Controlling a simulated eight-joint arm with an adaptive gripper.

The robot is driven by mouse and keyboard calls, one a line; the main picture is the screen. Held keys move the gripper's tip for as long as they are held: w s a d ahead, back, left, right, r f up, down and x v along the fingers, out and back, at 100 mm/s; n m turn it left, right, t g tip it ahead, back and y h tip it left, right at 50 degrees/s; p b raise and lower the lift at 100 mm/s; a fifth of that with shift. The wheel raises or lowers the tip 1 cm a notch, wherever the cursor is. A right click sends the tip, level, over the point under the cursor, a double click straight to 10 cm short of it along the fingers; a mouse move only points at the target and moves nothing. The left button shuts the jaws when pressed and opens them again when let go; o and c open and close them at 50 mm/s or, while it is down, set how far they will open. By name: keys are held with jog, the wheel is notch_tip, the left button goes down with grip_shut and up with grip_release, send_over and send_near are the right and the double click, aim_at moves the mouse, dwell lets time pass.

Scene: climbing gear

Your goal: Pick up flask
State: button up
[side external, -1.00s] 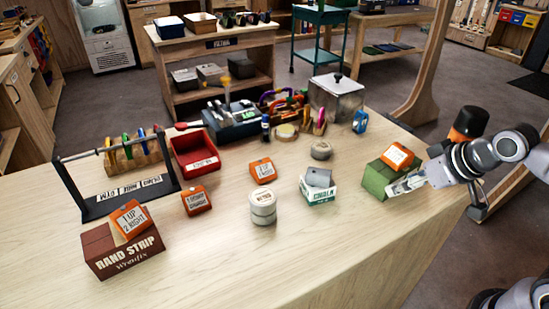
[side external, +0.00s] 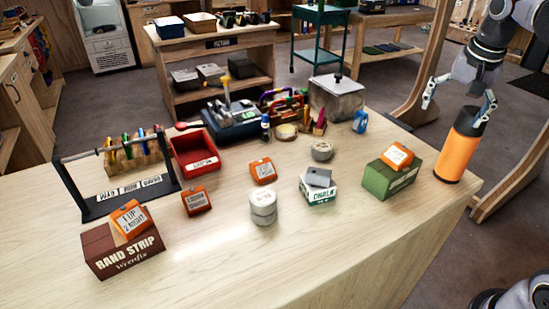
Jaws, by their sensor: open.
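The flask (side external: 457,151) is an orange cylinder with a black cap. It stands upright at the right end of the wooden table, just right of the green box. My gripper (side external: 459,106) is open above the flask, with its fingers spread wide and pointing down. One finger is out to the left of the cap, and the other is close to the cap's right side in the picture. Whether that finger touches the cap cannot be told. Nothing is held in the gripper.
A green box (side external: 377,182) with an orange tag (side external: 398,156) on top stands left of the flask. A chalk box (side external: 319,191), white tape rolls (side external: 263,207) and a grey metal box (side external: 336,101) are farther left. The table edge (side external: 451,208) is close to the flask.

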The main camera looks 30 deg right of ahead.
aim_at(472, 109)
jog(key=d+r+m, duration=0.1)
jog(key=d, duration=0.1)
jog(key=d+r+m+g, duration=0.1)
jog(key=d+m, duration=0.1)
jog(key=d+r+m+g, duration=0.1)
jog(key=r, duration=0.1)
jog(key=shift+s+d+m, duration=0.35)
jog(key=shift+d+m, duration=0.05)
jog(key=shift+s+d+r+m, duration=0.1)
jog(key=shift+d+r+m, duration=0.05)
jog(key=shift+d+m, duration=0.15)
jog(key=shift+d, duration=0.15)
jog(key=f, duration=0.5)
jog(key=shift+d+f, duration=0.15)
jog(key=shift+d, duration=0.2)
jog(key=shift+s+d+f, duration=0.1)
jog(key=shift+f, duration=0.8)
jog(key=shift+s+d+f, duration=0.15)
jog(key=shift+f, duration=0.7)
jog(key=shift+s+d+f, duration=0.1)
jog(key=shift+f, duration=0.8)
jog(key=shift+c, duration=0.3)
jog(key=c, duration=1.8)
jog(key=shift+r, duration=0.1)
jog(key=shift+c, duration=0.2)
